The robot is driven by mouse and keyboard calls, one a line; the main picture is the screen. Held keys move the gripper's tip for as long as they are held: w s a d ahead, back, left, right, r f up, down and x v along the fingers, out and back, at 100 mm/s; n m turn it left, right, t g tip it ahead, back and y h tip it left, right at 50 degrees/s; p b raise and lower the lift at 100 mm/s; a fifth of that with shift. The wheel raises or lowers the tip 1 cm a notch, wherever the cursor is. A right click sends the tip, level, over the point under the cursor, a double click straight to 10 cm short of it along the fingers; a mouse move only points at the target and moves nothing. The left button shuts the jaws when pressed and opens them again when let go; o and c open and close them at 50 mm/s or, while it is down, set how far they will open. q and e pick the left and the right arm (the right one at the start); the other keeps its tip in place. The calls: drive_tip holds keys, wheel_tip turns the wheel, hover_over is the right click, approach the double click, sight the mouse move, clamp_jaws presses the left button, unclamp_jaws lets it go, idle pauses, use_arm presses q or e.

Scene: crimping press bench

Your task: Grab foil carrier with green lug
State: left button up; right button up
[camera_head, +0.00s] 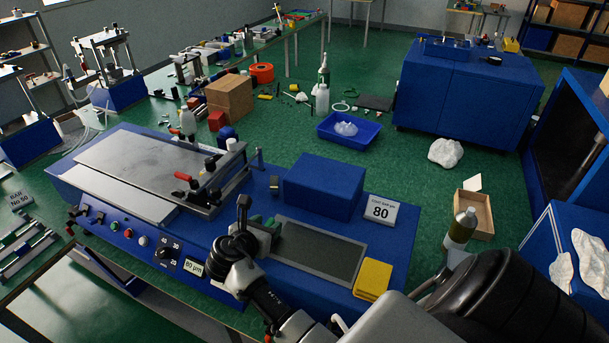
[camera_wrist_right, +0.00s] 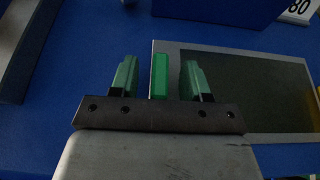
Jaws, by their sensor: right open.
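The foil carrier (camera_head: 322,250) is a flat light-grey frame around a dark sheet. It lies on the blue bench unit and also shows in the right wrist view (camera_wrist_right: 250,88). Its green lug (camera_wrist_right: 159,76) stands at the carrier's left edge. My right gripper (camera_wrist_right: 160,78) is open, with one green-tipped finger on each side of the lug and a gap to both. In the head view my right gripper (camera_head: 266,230) is at the carrier's left end, and the lug is hard to tell from the fingers there. My left gripper is not in view.
A blue block (camera_head: 322,186) and an "80" sign (camera_head: 381,210) stand behind the carrier. A yellow block (camera_head: 373,279) sits at its right end. A metal-plated press (camera_head: 140,165) with a red-handled clamp is to the left.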

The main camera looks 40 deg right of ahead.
drive_tip(key=shift+c, duration=0.3)
clamp_jaws()
drive_tip(key=shift+r, duration=0.1)
